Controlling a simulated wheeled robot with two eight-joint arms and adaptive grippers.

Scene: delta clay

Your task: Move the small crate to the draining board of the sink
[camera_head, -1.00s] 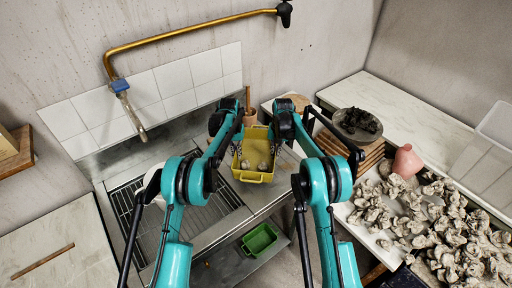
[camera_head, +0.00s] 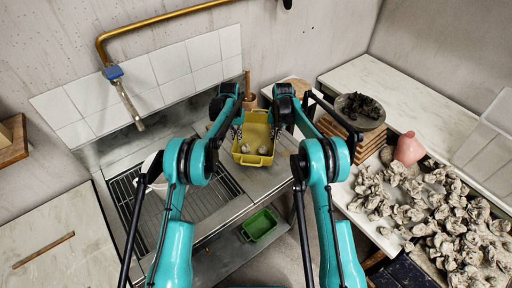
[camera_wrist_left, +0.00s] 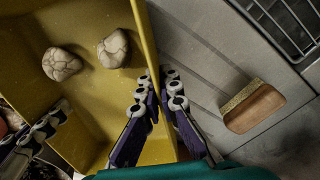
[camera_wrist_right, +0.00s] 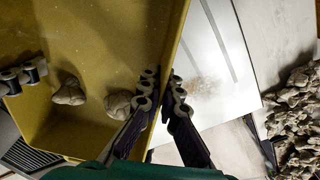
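The small yellow crate (camera_head: 253,158) is in the middle of the head view, with two pale cracked lumps (camera_wrist_left: 112,49) inside. My left gripper (camera_head: 236,130) is shut on its left wall; in the left wrist view (camera_wrist_left: 158,85) the fingers lie on both sides of the wall. My right gripper (camera_head: 277,130) is shut on the right wall, seen likewise in the right wrist view (camera_wrist_right: 160,85). The grooved draining board (camera_head: 262,184) shows below the crate, right of the sink grid (camera_head: 200,197). I cannot tell whether the crate touches the board.
A brown block (camera_wrist_left: 252,106) lies on the grey surface beside the crate. A green crate (camera_head: 260,225) sits on a lower shelf. At right are stacked boards (camera_head: 360,142), a dark bowl (camera_head: 362,118), a pink vessel (camera_head: 409,149) and many lumps (camera_head: 430,215). A brass tap hangs above the sink.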

